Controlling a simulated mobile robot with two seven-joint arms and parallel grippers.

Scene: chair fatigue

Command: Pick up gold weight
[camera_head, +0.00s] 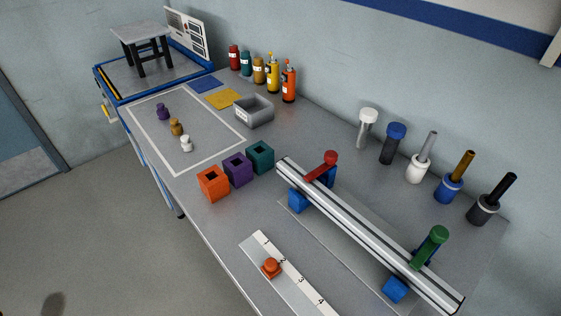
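The gold weight (176,127) stands upright on the grey bench inside the white-outlined rectangle (215,151) at the left. It is a small brownish-gold piece with a knob on top. A purple weight (163,112) stands behind it and a white weight (186,144) stands in front of it, each a short gap away. Neither of my grippers shows in the head view.
Orange (213,184), purple (238,169) and teal (260,157) blocks stand right of the outline. A grey tray (254,112) and several bottles stand behind. A metal rail (360,232) crosses the right side. The outlined area is otherwise clear.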

